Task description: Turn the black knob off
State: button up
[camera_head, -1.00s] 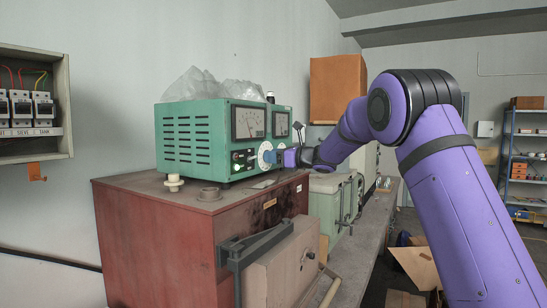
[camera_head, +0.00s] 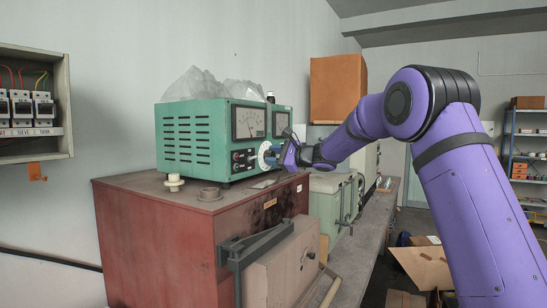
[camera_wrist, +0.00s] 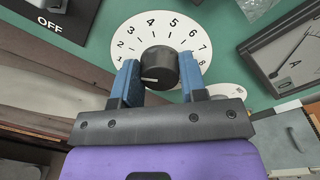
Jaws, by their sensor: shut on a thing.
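The black knob (camera_wrist: 158,68) sits on a white round dial (camera_wrist: 160,38) numbered 1 to 8 in the wrist view. A short white mark shows on the knob's face, on its lower left. My gripper (camera_wrist: 158,62) is shut on the knob, with one blue finger on each side of it. In the head view, my gripper (camera_head: 276,157) is at the front of the green meter box (camera_head: 195,140), tilted. It hides the knob there, and only part of the dial (camera_head: 263,156) shows.
An "OFF" label (camera_wrist: 48,24) is on the panel. The green box stands on a red cabinet (camera_head: 150,230). A pale green case (camera_head: 330,195) stands right of the cabinet.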

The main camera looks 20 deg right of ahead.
jog(key=n, duration=0.5)
jog(key=shift+f+n, duration=0.1)
jog(key=shift+n, duration=0.2)
dwell(0.4)
jog(key=o, duration=0.9)
jog(key=shift+o, duration=0.2)
jog(key=shift+s, duration=0.1)
jog(key=v, duration=1)
jog(key=shift+s+d, duration=0.2)
jog(key=shift+s, duration=0.15)
